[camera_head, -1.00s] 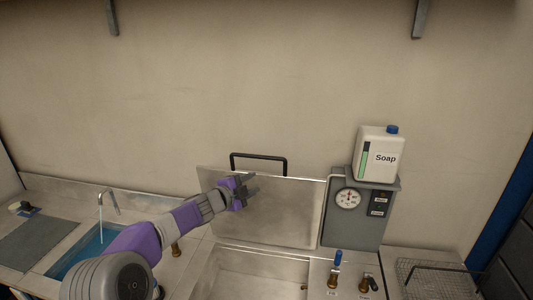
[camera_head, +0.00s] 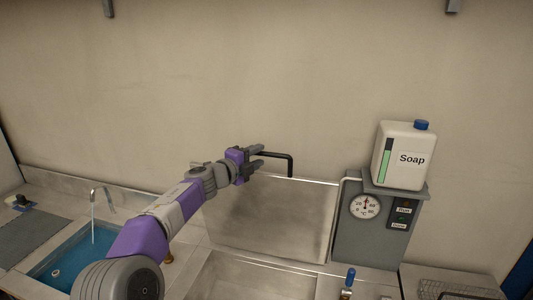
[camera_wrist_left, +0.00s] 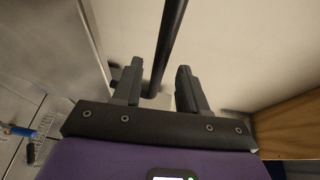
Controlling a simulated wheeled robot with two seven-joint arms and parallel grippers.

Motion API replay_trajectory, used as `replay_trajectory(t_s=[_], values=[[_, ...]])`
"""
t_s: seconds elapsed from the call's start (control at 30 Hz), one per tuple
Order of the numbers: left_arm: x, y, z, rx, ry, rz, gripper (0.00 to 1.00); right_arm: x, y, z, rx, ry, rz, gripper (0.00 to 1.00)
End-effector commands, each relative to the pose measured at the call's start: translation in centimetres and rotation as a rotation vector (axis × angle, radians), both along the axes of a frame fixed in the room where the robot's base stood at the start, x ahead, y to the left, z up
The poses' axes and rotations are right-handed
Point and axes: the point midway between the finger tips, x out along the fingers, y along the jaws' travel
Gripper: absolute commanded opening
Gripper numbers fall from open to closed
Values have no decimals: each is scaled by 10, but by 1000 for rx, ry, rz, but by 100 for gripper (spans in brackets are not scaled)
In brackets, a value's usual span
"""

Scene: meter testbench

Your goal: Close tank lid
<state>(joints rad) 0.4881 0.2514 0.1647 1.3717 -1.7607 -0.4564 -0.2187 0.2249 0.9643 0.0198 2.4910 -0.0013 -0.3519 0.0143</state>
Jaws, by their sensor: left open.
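The tank lid (camera_head: 270,222) is a metal panel standing open and upright behind the tank (camera_head: 250,278). Its black bar handle (camera_head: 291,166) rises from the lid's top edge. My left gripper (camera_head: 261,158) is open at the left part of the handle and covers it in the head view. In the left wrist view, the black handle bar (camera_wrist_left: 168,45) runs between the two open fingers of my left gripper (camera_wrist_left: 158,82). I cannot tell whether the fingers touch it. My right gripper is not in view.
A grey control box (camera_head: 360,236) with a dial stands right of the lid, with a soap canister (camera_head: 404,156) on top. A blue-handled valve (camera_head: 349,280) is in front of it. A water-filled sink (camera_head: 75,258) is at left. A wire basket (camera_head: 450,291) is at lower right.

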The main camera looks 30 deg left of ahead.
Motion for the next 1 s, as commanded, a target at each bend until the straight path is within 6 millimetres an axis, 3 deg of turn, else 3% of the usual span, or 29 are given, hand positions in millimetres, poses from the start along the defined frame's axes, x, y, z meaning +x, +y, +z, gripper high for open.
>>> replay_trajectory(t_s=[0.3,0.7,1.0], values=[[41,-7,-2,-2,2,-2,42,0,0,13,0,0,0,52],[47,-7,-4,-2,1,0,42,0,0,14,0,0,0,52],[47,-7,-4,-2,1,0,0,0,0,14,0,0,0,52]])
